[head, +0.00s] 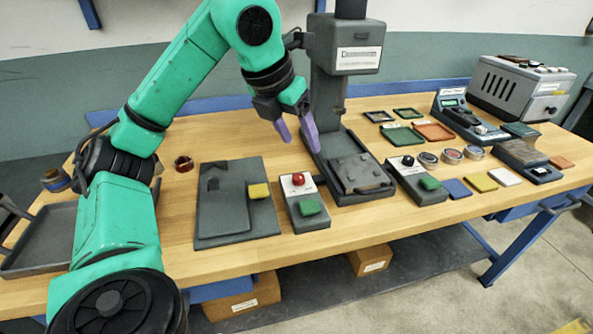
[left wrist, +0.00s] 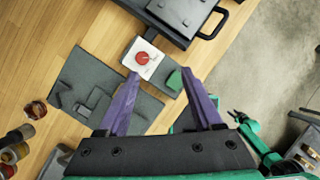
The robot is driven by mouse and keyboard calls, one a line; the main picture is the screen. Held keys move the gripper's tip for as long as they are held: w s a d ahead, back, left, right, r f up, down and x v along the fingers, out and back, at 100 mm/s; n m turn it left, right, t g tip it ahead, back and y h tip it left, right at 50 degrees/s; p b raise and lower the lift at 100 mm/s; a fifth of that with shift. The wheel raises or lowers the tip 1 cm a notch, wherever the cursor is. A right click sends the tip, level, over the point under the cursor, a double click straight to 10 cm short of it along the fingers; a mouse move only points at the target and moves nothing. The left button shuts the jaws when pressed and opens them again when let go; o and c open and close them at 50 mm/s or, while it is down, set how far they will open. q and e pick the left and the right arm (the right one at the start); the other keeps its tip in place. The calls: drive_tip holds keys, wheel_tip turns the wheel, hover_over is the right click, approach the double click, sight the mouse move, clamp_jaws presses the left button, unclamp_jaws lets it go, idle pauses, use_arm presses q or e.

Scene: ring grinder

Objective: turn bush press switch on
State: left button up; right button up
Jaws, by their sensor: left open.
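The grey press (head: 345,75) stands at the middle of the bench. A grey switch box (head: 308,223) sits in front of it and to its left, with a red button (head: 298,180) on a white plate and a green block-shaped key (head: 311,206). In the left wrist view the red button (left wrist: 142,58) and green key (left wrist: 175,79) show just beyond the fingertips. My left gripper (head: 301,145) is open and empty, above the box and apart from it. A green arm part with a dark end (left wrist: 240,118) shows at the lower right; I cannot make out its jaws.
A flat grey fixture with a yellow block (head: 258,191) lies left of the box. Another box with a black knob (head: 408,161) stands right of the press. Trays, round tins and coloured plates fill the right side. Bare wood shows behind the flat fixture.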

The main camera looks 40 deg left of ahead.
sight(298, 176)
use_arm(q)
drive_tip(key=shift+n+y, duration=0.5)
drive_tip(key=a+b+x, duration=0.1)
drive_tip(key=x, duration=0.3)
drive_tip(key=s+b+x, duration=0.1)
drive_tip(key=b+x, duration=0.1)
drive_tip(key=x, duration=0.3)
drive_tip(key=a+b+x, duration=0.1)
drive_tip(key=b+x, duration=0.1)
drive_tip(key=x, duration=0.2)
drive_tip(key=shift+s+a+f, duration=0.2)
drive_tip(key=shift+a+f, duration=0.1)
drive_tip(key=shift+f, duration=0.2)
clamp_jaws()
